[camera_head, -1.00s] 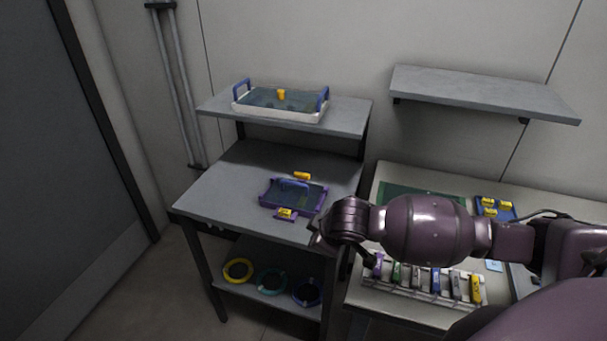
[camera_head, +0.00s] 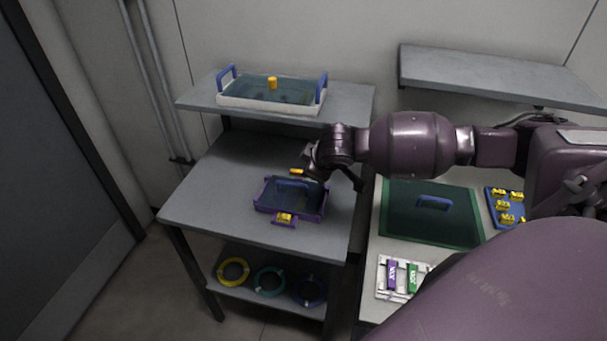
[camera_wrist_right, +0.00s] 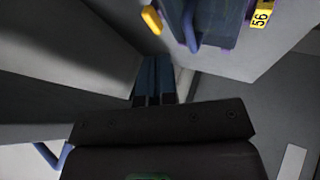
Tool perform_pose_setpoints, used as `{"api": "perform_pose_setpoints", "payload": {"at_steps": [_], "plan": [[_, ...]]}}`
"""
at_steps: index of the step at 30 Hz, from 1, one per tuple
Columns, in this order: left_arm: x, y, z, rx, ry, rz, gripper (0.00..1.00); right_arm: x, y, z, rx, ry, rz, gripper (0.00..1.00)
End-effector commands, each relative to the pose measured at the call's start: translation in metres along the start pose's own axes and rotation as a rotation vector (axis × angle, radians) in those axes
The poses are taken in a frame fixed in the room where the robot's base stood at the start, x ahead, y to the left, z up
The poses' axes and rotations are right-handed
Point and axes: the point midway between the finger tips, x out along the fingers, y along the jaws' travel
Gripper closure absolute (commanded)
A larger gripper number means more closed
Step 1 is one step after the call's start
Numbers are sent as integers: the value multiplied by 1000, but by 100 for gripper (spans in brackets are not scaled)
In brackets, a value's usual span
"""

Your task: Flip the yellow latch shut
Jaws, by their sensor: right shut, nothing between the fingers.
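The yellow latch (camera_head: 297,171) sits at the back edge of a purple-framed tray (camera_head: 262,201) with a clear, blue-handled lid, on the grey table. In the right wrist view the latch (camera_wrist_right: 151,20) is at the top, a little above and left of the fingertips. My right gripper (camera_wrist_right: 155,78) is shut and empty, with its blue fingers together, apart from the latch. In the head view the right hand (camera_head: 314,163) is just right of the latch and partly hides the tray's back right corner. My left gripper is not in view.
A white tray (camera_head: 225,100) with blue handles stands on the shelf above the table. A yellow tag (camera_head: 284,217) is on the purple tray's front. The table left of the tray is clear. A green, lidded panel (camera_head: 455,235) and colored modules lie on the right bench.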

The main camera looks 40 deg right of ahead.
Motion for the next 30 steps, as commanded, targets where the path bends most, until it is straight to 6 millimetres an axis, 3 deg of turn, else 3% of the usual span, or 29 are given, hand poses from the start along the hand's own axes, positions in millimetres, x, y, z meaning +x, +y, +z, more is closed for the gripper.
{"api": "perform_pose_setpoints", "payload": {"at_steps": [7,21,30], "plan": [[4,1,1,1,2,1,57,15,-1,0,0,-1,0,100],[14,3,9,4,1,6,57,87,-2,1,-1,-3,-1,100],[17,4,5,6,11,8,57,100,0,0,-1,-1,0,100]]}}
